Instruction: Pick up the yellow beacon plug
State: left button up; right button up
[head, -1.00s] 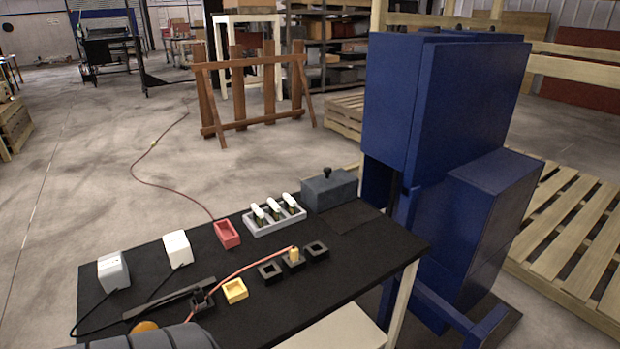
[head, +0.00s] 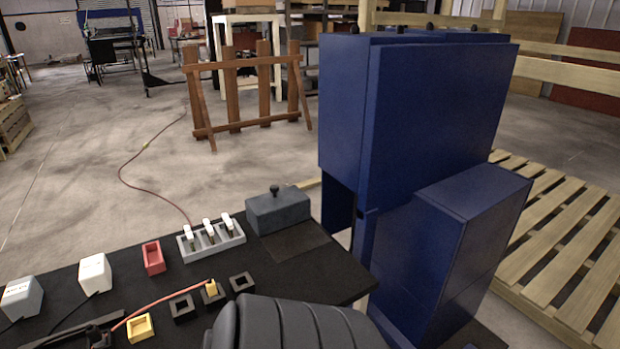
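The yellow beacon plug (head: 211,288) stands in the middle one of three black sockets on the black table (head: 72,290). An orange-red cable (head: 160,306) runs from it to the left, to a dark block near the table's front.
A yellow open box (head: 140,328) and a red one (head: 153,258) sit on the table. A grey rack (head: 211,240) holds three white-topped items. A grey lidded box (head: 278,212) stands behind. A tall blue cabinet (head: 430,130) rises on the right.

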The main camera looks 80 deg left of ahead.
aim_at(211, 285)
jog(key=z, duration=0.45)
jog(key=i+j+z, duration=0.1)
jog(key=z, duration=0.35)
jog(key=j+z, duration=0.15)
jog(key=z, duration=0.25)
jog(key=j+z, duration=0.1)
jog(key=z, duration=0.35)
jog(key=j+z, duration=0.15)
jog(key=z, duration=0.3)
jog(key=j+z, duration=0.1)
jog(key=z, duration=0.35)
jog(key=j+z, duration=0.1)
jog(key=z, duration=0.45)
jog(key=k+z, duration=0.15)
jog(key=z, duration=0.4)
jog(key=j+z, duration=0.1)
jog(key=z, duration=0.45)
jog(key=k+z, duration=0.15)
jog(key=z, duration=0.4)
jog(key=l+z, duration=0.1)
jog(key=z, duration=0.45)
jog(key=k+l+z, duration=0.1)
jog(key=z, duration=0.45)
jog(key=k+l+z, duration=0.1)
jog(key=z, duration=0.4)
jog(key=l+z, duration=0.15)
jog(key=z, duration=0.4)
